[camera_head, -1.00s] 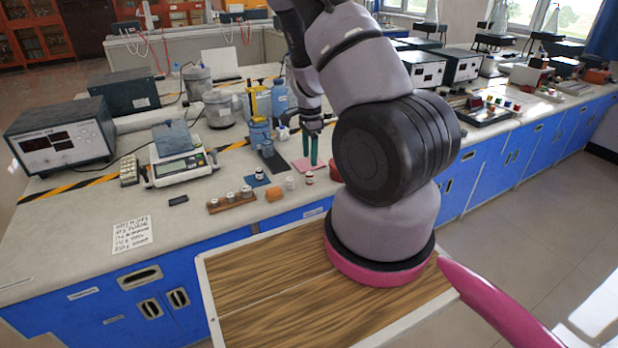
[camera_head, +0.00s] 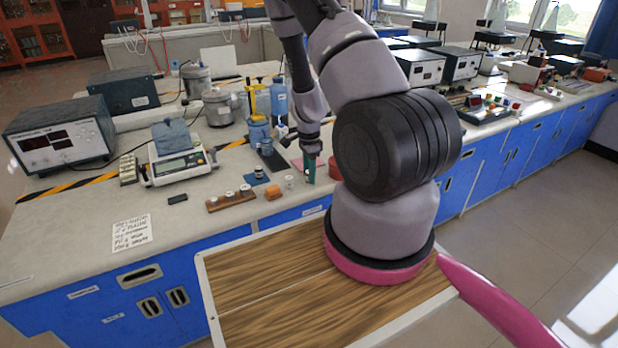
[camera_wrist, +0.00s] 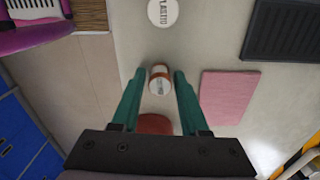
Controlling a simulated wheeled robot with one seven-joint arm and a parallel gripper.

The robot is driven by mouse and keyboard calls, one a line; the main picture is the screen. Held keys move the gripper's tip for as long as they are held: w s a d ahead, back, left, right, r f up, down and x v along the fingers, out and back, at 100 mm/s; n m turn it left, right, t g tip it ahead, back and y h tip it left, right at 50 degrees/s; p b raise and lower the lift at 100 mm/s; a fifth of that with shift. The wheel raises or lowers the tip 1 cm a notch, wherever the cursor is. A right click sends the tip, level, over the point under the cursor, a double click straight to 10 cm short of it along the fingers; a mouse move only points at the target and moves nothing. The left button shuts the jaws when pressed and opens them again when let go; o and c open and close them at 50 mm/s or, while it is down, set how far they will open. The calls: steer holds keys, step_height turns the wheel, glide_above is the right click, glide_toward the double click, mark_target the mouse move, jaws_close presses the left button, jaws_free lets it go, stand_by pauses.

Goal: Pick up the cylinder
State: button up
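A small cylinder (camera_wrist: 160,80) with a white label and brown-orange bands lies between the fingertips in the wrist view. It looks tilted in that view. My gripper (camera_wrist: 159,73) has two green fingers standing apart on either side of it, with a narrow gap showing at each side. In the head view my gripper (camera_head: 309,172) points down at the bench's front part, and its fingers hide the cylinder there.
A white-lidded jar (camera_wrist: 163,12) stands close by. A pink mat (camera_wrist: 229,97), a dark tray (camera_wrist: 282,30) and a red round thing (camera_wrist: 155,123) are around. In the head view, an orange block (camera_head: 272,192) and wooden rack (camera_head: 230,200) are left of my gripper.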

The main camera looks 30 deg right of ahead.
jaws_close()
steer(key=shift+r, duration=0.1)
